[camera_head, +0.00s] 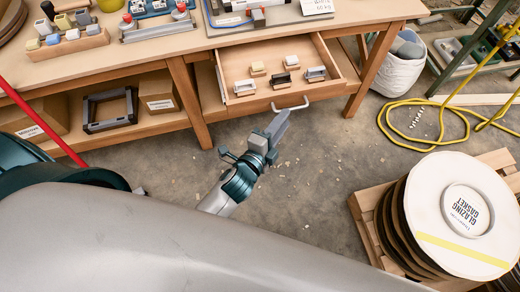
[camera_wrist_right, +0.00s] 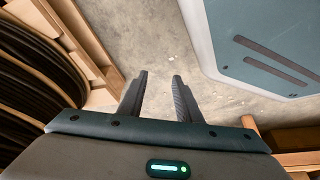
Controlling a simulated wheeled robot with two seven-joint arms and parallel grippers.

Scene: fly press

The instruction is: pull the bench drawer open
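The bench drawer (camera_head: 328,92) is in the head view, pulled out from under the workbench top, with several small blocks in it. Its pale bow handle (camera_head: 290,106) is on the front face. My left gripper (camera_head: 284,118) is just in front of the drawer, its fingertips at or very near the handle. The fingers overlap from this angle, so I cannot tell whether they are closed around the handle. My right gripper (camera_wrist_right: 157,76) is open and empty in the right wrist view, its two fingers apart above the concrete floor.
The wooden workbench (camera_head: 145,55) has a lower shelf with boxes. A pallet (camera_head: 364,222) with a stack of glazing gasket coils (camera_head: 425,228) stands at the right. A yellow hose (camera_head: 398,138) and a white bin (camera_head: 395,75) are further back. Bare floor lies before the drawer.

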